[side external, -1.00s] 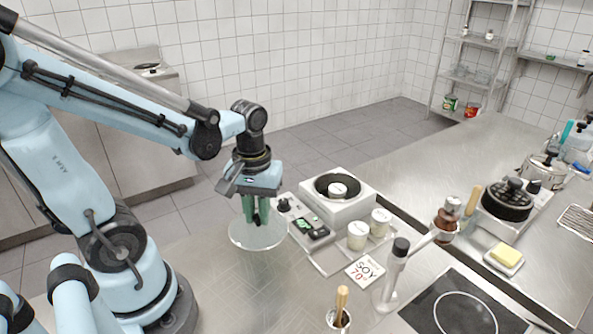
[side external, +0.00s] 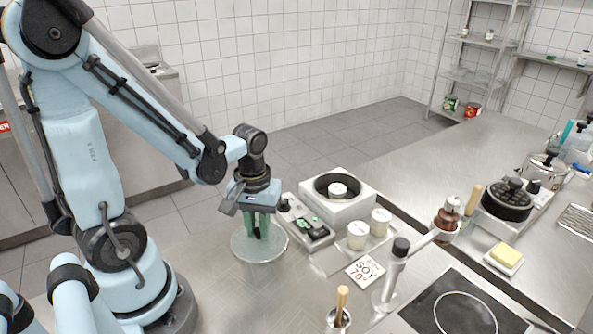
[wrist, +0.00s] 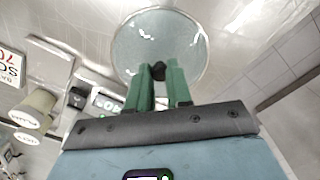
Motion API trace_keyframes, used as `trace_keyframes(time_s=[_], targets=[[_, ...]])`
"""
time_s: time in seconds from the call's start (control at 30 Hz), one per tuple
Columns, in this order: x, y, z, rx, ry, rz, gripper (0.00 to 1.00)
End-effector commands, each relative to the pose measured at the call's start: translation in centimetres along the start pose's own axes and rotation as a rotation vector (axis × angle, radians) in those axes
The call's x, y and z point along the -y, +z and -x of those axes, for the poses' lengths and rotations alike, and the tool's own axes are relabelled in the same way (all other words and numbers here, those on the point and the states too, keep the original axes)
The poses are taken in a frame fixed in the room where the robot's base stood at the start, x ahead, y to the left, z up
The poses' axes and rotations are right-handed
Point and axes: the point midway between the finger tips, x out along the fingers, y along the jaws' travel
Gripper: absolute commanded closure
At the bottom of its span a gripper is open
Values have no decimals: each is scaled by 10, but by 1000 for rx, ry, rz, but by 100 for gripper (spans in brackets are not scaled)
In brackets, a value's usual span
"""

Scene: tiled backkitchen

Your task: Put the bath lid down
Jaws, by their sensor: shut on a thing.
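The bath lid (side external: 256,252) is a round clear glass disc, lying level at or just above the steel counter left of the bath; I cannot tell whether it touches. Its dark knob (wrist: 158,73) shows between my green fingers in the wrist view, where the glass disc (wrist: 158,32) spreads beyond them. My gripper (side external: 259,232) points down over the lid's middle and is shut on the knob. The fingers mostly hide the knob in the side view. The bath (side external: 352,206) is a white box with an open round well holding a white-topped item.
A control panel (side external: 308,228) and two labelled cream jars (side external: 357,236) stand close right of the lid. A SOY 70° card (side external: 365,271) lies nearer the camera, beside a tap-like stand (side external: 391,280). Bare counter (side external: 225,295) lies in front of the lid.

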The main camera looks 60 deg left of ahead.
Motion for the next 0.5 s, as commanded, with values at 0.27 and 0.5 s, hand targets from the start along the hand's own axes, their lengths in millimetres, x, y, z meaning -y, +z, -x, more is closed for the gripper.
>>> trace_keyframes(time_s=[0.27, 0.5], targets=[[0, 0, -3, 0, 0, 0, 65], [0, 0, -3, 0, 0, 0, 55]])
